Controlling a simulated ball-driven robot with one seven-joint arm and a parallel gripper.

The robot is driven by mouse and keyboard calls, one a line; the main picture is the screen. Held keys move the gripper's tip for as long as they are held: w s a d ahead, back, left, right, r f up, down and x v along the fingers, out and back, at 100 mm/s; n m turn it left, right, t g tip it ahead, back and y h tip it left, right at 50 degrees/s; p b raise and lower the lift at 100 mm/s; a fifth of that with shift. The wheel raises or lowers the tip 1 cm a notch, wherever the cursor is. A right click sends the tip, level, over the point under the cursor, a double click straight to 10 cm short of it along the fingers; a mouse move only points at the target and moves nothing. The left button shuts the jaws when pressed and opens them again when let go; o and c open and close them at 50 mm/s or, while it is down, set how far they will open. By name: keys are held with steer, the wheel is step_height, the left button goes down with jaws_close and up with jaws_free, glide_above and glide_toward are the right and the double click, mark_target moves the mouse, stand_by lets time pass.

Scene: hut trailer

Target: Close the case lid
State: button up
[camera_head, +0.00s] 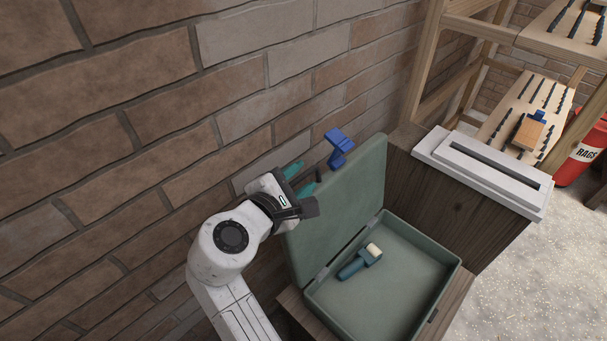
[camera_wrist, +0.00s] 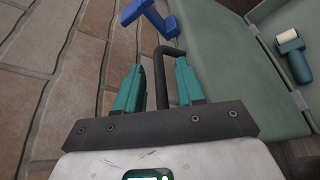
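The green case stands open in the head view. Its lid (camera_head: 345,195) is raised, leaning towards the brick wall, and its base (camera_head: 410,285) holds a teal-handled tool with a pale head (camera_head: 360,262). My gripper (camera_head: 300,179) is at the left side of the lid, near its upper edge. In the wrist view my gripper (camera_wrist: 158,68) has its two teal fingers apart, with a dark bent handle (camera_wrist: 160,75) showing between them. I cannot tell if the fingers touch it. The lid (camera_wrist: 222,45) is to the right in that view.
A blue bracket-like object (camera_head: 339,147) is close to the lid's top edge, beside the wall; it also shows in the wrist view (camera_wrist: 150,17). A white slotted box (camera_head: 485,170) stands right of the case. Wooden shelving and a red rags bin (camera_head: 582,155) are farther right.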

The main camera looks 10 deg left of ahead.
steer(key=shift+x, duration=0.95)
jaws_close()
